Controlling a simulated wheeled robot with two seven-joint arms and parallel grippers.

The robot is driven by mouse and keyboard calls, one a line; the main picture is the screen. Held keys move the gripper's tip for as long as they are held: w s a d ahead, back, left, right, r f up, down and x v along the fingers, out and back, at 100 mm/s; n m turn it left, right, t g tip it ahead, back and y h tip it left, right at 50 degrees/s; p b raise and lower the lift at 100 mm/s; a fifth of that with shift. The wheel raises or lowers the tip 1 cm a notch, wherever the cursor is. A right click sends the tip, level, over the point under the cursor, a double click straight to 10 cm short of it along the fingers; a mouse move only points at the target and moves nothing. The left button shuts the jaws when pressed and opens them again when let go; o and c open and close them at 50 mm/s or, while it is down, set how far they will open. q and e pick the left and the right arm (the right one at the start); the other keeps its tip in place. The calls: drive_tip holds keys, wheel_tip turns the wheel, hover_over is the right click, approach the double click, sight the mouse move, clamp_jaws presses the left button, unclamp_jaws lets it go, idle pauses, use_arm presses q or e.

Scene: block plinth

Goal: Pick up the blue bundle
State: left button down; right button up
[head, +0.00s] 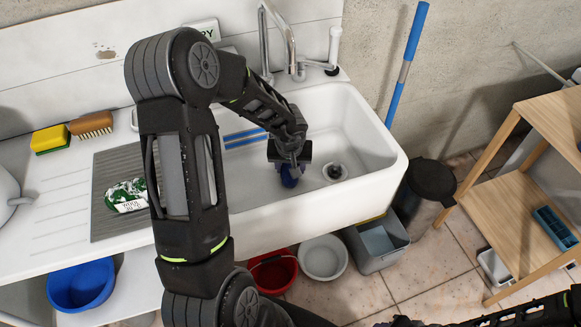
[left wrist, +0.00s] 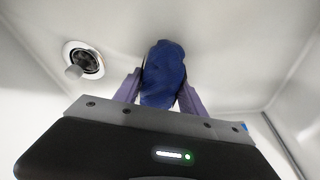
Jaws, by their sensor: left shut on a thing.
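The blue bundle (left wrist: 163,72) is a dark blue rounded roll. In the left wrist view it sits between the two purple fingers of my left gripper (left wrist: 158,92), which is shut on it. In the head view my left gripper (head: 289,172) is down inside the white sink basin, and the bundle (head: 289,177) shows as a small blue patch at the fingertips, largely hidden. I cannot tell whether the bundle touches the basin floor. My right gripper is not clearly in view; only a dark part of my right arm shows at the lower right.
The white sink (head: 365,135) has a drain (head: 335,171) right of the gripper. A chrome tap (head: 290,45) rises behind it. A sponge (head: 50,138), brush (head: 92,124) and grey mat (head: 105,220) lie at left. Buckets stand below; a wooden shelf (head: 520,185) is at right.

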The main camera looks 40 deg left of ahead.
sight(288, 176)
use_arm(q)
drive_tip(key=s, duration=0.1)
drive_tip(key=s+d, duration=0.1)
drive_tip(key=s, duration=0.1)
drive_tip(key=shift+s+d+b, duration=0.25)
drive_tip(key=shift+d+b, duration=0.05)
drive_tip(key=shift+d, duration=0.05)
wheel_tip(288, 176, up, 14)
drive_tip(key=p, duration=0.7)
drive_tip(key=shift+p, duration=0.3)
